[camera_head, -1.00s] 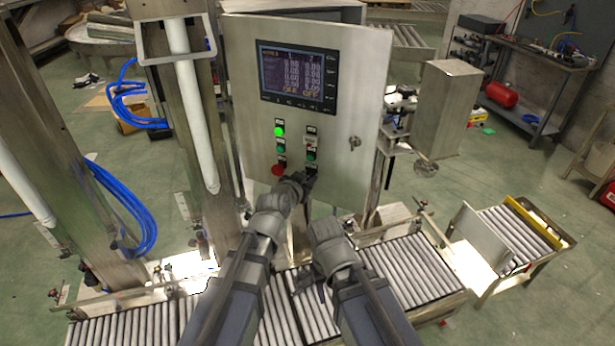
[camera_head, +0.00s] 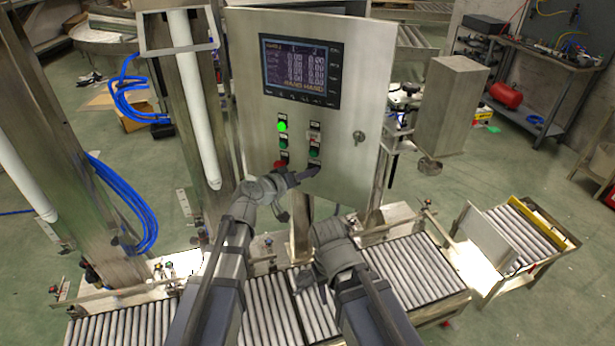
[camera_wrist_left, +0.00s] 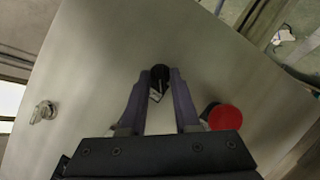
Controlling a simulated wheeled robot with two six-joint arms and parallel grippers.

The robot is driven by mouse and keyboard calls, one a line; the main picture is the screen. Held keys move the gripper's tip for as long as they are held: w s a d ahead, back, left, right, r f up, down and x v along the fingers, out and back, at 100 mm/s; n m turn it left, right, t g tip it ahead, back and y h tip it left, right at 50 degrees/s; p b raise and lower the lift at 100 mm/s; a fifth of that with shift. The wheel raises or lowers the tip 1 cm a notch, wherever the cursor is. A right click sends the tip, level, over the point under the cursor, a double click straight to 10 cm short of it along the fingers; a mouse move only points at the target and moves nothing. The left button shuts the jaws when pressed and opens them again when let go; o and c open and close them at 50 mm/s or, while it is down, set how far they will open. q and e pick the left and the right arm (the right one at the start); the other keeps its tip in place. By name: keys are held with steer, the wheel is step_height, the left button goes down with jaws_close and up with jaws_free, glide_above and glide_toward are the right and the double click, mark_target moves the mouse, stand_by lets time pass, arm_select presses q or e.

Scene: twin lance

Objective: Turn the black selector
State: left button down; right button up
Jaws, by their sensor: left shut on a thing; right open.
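The black selector sits low on the steel cabinet door (camera_head: 350,60), below a green button, and is mostly covered by my gripper in the head view. In the left wrist view the selector (camera_wrist_left: 159,73) shows between the fingertips. My left gripper (camera_head: 312,172) is shut on it, with the arm reaching in from the lower left. The fingers also show in the left wrist view (camera_wrist_left: 160,84). My right gripper (camera_head: 308,284) is open and empty, low over the roller conveyor.
A red button (camera_head: 280,164) sits left of the selector, and also shows in the left wrist view (camera_wrist_left: 225,118). A lit green lamp (camera_head: 282,126) and a screen (camera_head: 300,71) are above. A roller conveyor (camera_head: 415,270) runs below the door.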

arm_select(q)
steer(key=shift+f+n+h, duration=0.1)
steer(key=shift+n+h, duration=0.2)
steer(key=shift+n, duration=0.1)
stand_by(0.4)
steer(key=c, duration=0.9)
jaws_free()
steer(key=shift+c, duration=0.2)
steer(key=p+v, duration=0.1)
steer(key=v, duration=0.6)
steer(key=shift+s+a+r+p, duration=0.2)
steer(key=shift+s+a+p, duration=0.05)
steer(key=shift+a+p, duration=0.05)
